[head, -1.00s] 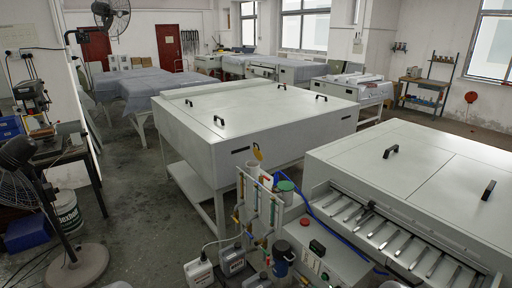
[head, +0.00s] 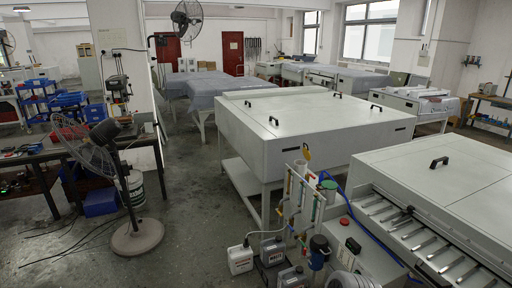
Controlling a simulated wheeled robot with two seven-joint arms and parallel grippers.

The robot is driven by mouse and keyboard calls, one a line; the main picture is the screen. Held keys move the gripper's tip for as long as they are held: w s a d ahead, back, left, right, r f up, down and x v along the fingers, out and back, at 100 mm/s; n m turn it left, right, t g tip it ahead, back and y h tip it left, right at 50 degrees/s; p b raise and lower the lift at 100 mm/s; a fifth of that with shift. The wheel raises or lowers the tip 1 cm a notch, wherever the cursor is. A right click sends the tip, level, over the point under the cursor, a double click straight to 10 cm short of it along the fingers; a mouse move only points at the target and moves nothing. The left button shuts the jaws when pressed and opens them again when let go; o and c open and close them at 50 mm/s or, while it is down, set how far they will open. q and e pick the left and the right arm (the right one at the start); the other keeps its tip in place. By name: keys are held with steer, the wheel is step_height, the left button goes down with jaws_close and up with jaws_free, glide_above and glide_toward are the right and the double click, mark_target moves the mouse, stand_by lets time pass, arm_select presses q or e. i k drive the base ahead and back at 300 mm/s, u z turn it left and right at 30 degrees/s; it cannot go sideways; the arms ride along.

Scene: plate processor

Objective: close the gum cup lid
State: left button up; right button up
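A white cup (head: 300,168) stands on the pipe rack in the middle of the head view. A yellow lid-like piece (head: 307,152) stands up above its rim, so this cup looks open. A second cup (head: 329,188) with a green top stands just to its right. I cannot tell for certain which one is the gum cup. Neither of my grippers is in view.
The plate processor (head: 440,185) with a roller feed is at the right. A large white cabinet (head: 310,115) stands behind the cups. A standing fan (head: 137,235) is at left. Bottles (head: 240,259) sit on the floor before the rack. Floor between fan and rack is clear.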

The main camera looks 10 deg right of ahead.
mark_target(306, 152)
steer(key=u, duration=0.5)
steer(key=i, duration=0.8)
steer(key=z, duration=0.35)
steer(key=i, duration=1.65)
steer(key=z, duration=1.05)
